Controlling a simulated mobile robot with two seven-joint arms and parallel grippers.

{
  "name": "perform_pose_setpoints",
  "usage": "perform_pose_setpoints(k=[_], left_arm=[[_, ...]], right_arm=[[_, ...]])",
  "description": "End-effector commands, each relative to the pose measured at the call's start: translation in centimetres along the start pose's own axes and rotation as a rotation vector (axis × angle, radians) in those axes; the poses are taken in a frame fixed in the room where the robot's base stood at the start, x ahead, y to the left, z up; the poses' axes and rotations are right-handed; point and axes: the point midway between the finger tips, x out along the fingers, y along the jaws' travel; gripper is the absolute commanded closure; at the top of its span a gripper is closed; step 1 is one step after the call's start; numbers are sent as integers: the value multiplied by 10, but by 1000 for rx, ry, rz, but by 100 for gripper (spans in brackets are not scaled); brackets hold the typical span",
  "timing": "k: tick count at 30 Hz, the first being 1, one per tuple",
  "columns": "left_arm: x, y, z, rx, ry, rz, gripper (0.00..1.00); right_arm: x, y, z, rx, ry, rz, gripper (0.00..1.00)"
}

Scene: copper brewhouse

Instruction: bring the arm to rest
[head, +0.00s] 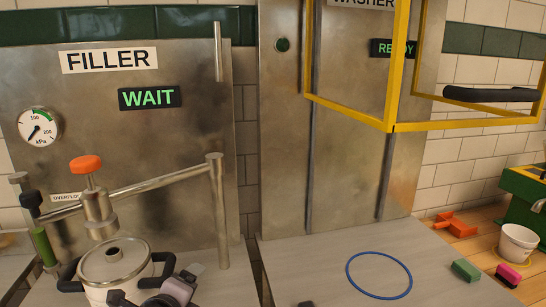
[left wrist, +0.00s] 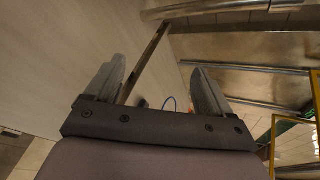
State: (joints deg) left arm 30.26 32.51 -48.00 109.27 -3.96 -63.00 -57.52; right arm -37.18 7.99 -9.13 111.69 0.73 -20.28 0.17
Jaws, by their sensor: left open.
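My left gripper shows from behind in the left wrist view (left wrist: 155,88). Its two grey fingers stand wide apart with nothing held between them. In the head view, dark and grey parts at the bottom edge, just right of the keg, look like part of this gripper (head: 172,289); most of the arm is out of frame. A pale round keg (head: 112,263) with dark handles stands under the filler head with its orange knob (head: 86,164). I cannot tell whether the gripper touches the keg. My right gripper is in neither view.
The filler panel shows WAIT (head: 150,97); the washer sign (head: 394,48) is partly hidden by a yellow frame (head: 393,125). A blue ring (head: 379,276) marks the otherwise mostly clear washer counter. A white bucket (head: 517,243), green block (head: 466,270) and pink block (head: 508,275) are at right.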

Motion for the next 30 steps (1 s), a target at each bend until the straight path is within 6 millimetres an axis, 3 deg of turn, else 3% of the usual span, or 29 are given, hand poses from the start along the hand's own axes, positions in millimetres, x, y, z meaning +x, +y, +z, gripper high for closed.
perform_pose_setpoints(k=[3,12,18,24,30], left_arm=[[-4,34,-37,-242,105,24,17],[-28,112,-92,-874,234,115,17],[-54,173,-108,-1297,216,184,17],[-89,236,-109,-1663,124,226,17],[-114,273,-104,-1856,44,233,17]], right_arm=[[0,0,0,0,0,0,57],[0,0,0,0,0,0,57],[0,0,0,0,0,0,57],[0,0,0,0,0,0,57],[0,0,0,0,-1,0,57]])
